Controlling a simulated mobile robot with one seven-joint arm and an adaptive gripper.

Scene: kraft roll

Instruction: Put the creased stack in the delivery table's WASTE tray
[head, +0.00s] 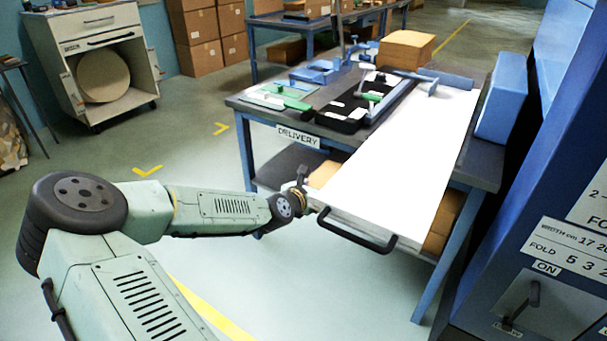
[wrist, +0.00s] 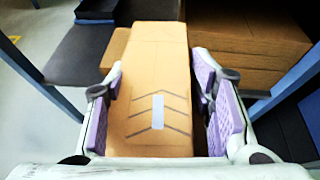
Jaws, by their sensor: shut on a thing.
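My gripper shows in the wrist view (wrist: 160,112), its purple pads on both sides of a brown kraft stack (wrist: 150,60). It is shut on this stack, which has dark chevron marks, a pale strip and faint lines across it. In the head view my gripper (head: 307,196) is at the front of the delivery table (head: 485,170), below its top, and largely hidden by the wrist and the table. The table carries a DELIVERY label (head: 298,137). Blue trays (head: 316,71) stand at its far left; I cannot read a WASTE label on any of them.
A long white panel (head: 410,150) with a black front handle (head: 358,236) covers the table's right part. A black tray (head: 345,118), a green tool (head: 285,98) and a brown block (head: 406,50) are on top. More brown stacks (wrist: 247,45) lie beneath. A blue machine stands right.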

